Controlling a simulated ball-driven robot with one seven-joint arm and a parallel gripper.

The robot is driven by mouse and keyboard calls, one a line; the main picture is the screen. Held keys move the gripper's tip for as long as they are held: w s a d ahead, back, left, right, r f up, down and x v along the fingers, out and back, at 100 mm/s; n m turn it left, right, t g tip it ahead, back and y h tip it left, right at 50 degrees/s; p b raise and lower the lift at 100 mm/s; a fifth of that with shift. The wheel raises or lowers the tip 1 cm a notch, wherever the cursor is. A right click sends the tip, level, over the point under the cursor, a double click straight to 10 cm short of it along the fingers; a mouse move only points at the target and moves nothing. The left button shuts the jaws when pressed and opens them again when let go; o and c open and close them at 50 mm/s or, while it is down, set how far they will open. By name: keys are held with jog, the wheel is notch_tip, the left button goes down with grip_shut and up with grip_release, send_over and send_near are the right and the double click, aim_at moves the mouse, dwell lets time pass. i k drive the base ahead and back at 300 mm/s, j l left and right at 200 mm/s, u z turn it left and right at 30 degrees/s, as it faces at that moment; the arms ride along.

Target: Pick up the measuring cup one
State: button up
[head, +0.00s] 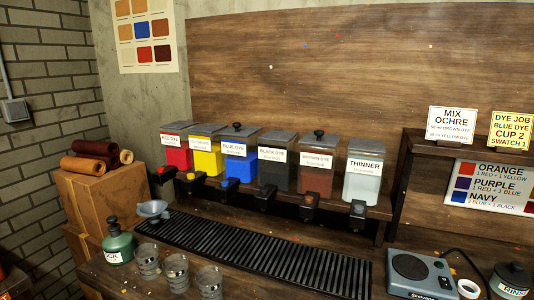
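Three clear measuring cups with faint markings stand in a slanting row at the front left of the bench: a left cup (148,263), a middle cup (176,273) and a right cup (209,283). The right one is nearest the picture's bottom edge. I cannot read a number on any of them, so I cannot tell which is cup one. They look empty, but this is hard to be sure of. My gripper is not in view.
A green bottle (118,246) stands just left of the cups, with a grey funnel-like dish (153,210) behind. A black slatted tray (270,256) lies behind and right, below dye dispensers (237,168). A scale (419,273) and rinse pot (511,280) stand right.

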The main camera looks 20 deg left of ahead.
aim_at(149, 263)
jog(key=u, duration=1.35)
jog(key=i+l, duration=0.05)
